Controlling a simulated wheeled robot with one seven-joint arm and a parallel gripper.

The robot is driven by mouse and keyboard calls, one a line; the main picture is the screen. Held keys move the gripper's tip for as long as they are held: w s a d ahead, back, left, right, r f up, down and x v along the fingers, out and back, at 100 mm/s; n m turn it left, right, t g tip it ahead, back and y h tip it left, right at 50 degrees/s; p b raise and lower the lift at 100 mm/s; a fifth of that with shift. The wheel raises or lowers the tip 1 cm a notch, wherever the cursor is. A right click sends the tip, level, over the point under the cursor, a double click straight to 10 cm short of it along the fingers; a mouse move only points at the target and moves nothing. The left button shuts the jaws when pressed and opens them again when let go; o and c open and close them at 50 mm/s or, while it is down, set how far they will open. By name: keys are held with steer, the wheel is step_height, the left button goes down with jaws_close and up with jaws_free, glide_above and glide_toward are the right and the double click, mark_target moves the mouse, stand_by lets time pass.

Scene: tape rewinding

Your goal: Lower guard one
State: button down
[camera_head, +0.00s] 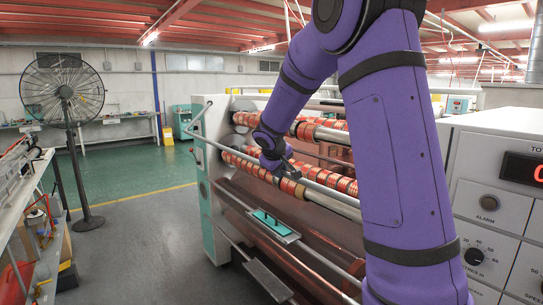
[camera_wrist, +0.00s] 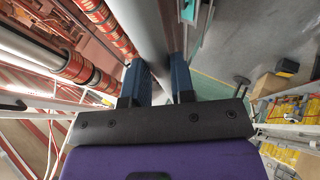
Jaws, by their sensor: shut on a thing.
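The guard looks like a pale metal bar (camera_head: 330,199) along the front of the tape rewinding machine, bending up at its left end by the machine's end panel. My gripper (camera_head: 278,168) is at the bar, in front of the rolls. In the wrist view, the two blue fingers of my gripper (camera_wrist: 157,84) stand on either side of a pale grey tube (camera_wrist: 150,35), shut on it. This tube appears to be the guard bar. The exact contact is partly hidden by the fingers and my wrist.
Rows of red tape rolls (camera_head: 322,177) sit on shafts just behind the bar. A teal tray (camera_head: 275,222) and lower rails lie below. A white control cabinet (camera_head: 490,205) stands at right. A fan (camera_head: 66,100) and a cluttered bench (camera_head: 25,180) stand left; the floor between is clear.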

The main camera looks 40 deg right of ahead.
steer(key=d+f, duration=0.8)
steer(key=shift+f, duration=0.25)
steer(key=shift+w+d, duration=0.1)
steer(key=c, duration=1)
jaws_free()
steer(key=shift+w, duration=0.15)
steer(key=shift+o, duration=0.2)
steer(key=shift+d+r, duration=0.1)
steer(key=shift+d+r, duration=0.1)
steer(key=shift+r, duration=0.05)
steer(key=v, duration=1)
steer(key=shift+a+r, duration=0.2)
steer(key=shift+a, duration=0.05)
